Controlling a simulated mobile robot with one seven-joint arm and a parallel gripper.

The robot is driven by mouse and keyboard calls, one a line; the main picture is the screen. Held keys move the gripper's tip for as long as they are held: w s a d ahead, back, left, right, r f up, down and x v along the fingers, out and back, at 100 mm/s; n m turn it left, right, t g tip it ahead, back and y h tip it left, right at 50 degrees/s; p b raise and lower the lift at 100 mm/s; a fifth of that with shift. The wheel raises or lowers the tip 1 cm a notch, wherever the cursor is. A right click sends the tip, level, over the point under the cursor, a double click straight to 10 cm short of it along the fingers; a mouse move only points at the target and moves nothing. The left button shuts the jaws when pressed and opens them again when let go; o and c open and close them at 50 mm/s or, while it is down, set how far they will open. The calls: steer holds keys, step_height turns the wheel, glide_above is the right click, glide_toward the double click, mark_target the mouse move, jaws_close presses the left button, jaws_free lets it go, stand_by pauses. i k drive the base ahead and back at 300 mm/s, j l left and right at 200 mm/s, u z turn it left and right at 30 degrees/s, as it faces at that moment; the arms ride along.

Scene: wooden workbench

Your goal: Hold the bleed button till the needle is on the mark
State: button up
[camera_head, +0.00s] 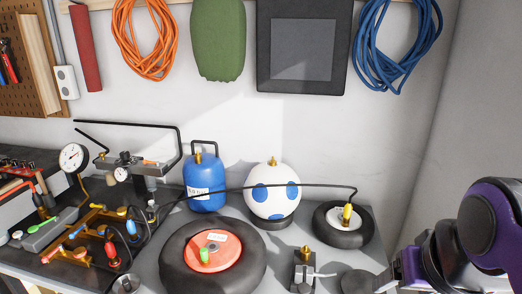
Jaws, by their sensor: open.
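A round white gauge (73,157) with a dark needle stands at the left of the bench. A smaller gauge (121,174) sits to its right beside the metal fittings. The needle readings and any mark are too small to make out. A brass manifold (92,218) with several coloured parts lies below the gauges. I cannot tell which part is the bleed button. A black hose (285,185) runs to a yellow fitting (347,212) on a small black tyre (328,232). My arm enters at the lower right; my gripper's fingers cannot be made out in this view.
A large tyre with a red hub (212,250) lies at front centre. A blue tank (204,182) and a white ball with blue spots (271,192) stand behind it. A brass-topped fitting (305,255) stands at the front. Coiled hoses hang on the wall.

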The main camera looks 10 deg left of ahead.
mark_target(17, 234)
steer(key=k+l, duration=0.3)
steer(key=k, duration=0.15)
steer(key=k+l+u, duration=0.1)
steer(key=u, duration=1.9)
steer(key=i+j+z, duration=0.1)
steer(key=z, duration=0.4)
steer(key=i+j+z, duration=0.15)
steer(key=z, duration=0.35)
steer(key=i+j+z, duration=0.25)
steer(key=j+z, duration=0.25)
steer(key=j, duration=0.2)
steer(key=i+j+z, duration=0.15)
steer(key=j, duration=0.4)
steer(key=j+z, duration=0.15)
steer(key=j, duration=0.4)
steer(key=i+j+z, duration=0.1)
steer(key=j, duration=0.45)
